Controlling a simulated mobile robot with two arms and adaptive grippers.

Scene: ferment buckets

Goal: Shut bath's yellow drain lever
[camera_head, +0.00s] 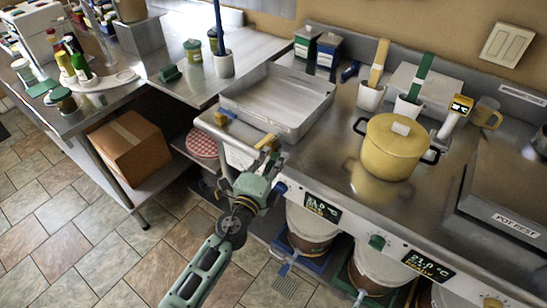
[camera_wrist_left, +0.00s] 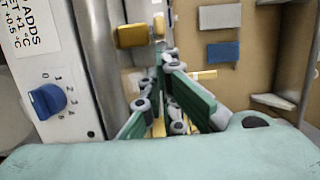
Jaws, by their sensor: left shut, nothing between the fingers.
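The bath is a shallow steel basin (camera_head: 303,127) set on the counter's left part. A small yellow piece (camera_head: 228,112) shows at its left front corner; I cannot tell whether it is the drain lever. In the left wrist view a yellow block-like handle (camera_wrist_left: 137,35) sits at a grey pipe, just beyond and left of my fingertips. My left gripper (camera_head: 268,150) is at the counter's front left edge, below the bath. Its green fingers (camera_wrist_left: 165,72) are shut and empty. Contact with the yellow handle cannot be told. My right gripper is not in view.
A white panel with a blue knob (camera_wrist_left: 47,101) stands close left of the gripper. White buckets (camera_head: 312,222) stand under the counter. A yellow pot (camera_head: 392,150) stands on it. A cardboard box (camera_head: 130,145) is on the left shelf. The tiled floor (camera_head: 70,225) at left is free.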

